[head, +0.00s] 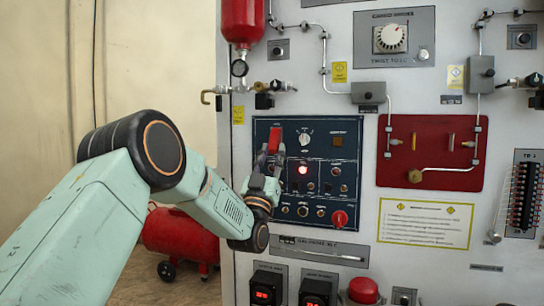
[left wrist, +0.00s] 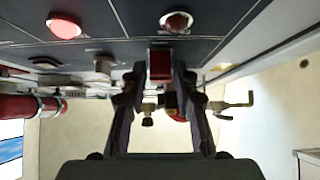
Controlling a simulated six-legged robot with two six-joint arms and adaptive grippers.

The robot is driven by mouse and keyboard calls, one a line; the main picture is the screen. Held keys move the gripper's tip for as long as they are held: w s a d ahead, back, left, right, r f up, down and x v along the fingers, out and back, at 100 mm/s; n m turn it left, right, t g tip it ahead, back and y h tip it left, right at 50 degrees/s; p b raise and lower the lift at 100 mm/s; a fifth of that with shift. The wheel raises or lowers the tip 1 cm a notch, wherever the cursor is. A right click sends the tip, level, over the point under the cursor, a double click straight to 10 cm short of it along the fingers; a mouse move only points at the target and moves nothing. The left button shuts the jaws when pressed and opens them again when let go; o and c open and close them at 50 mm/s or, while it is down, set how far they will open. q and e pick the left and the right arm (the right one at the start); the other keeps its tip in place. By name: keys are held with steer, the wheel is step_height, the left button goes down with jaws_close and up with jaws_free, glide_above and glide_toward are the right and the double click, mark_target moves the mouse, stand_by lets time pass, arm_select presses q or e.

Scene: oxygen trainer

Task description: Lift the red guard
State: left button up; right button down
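The red guard (head: 275,138) is a small red cover at the upper left of the dark blue switch panel (head: 324,136). My left gripper (head: 268,168) is at the panel, just below the guard in the head view. In the left wrist view, the red guard (left wrist: 160,66) sits between the two fingertips of my left gripper (left wrist: 160,78), with no clear gap on either side. The fingers look closed in on it. Whatever is under the guard is hidden. My right gripper is not in view.
A red plate with piping (head: 430,135) is to the right. A red cylinder (head: 242,20) hangs above left. A red tank (head: 180,235) stands beside the cabinet.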

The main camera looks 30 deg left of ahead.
arm_select(q)
jaws_close()
stand_by(0.5)
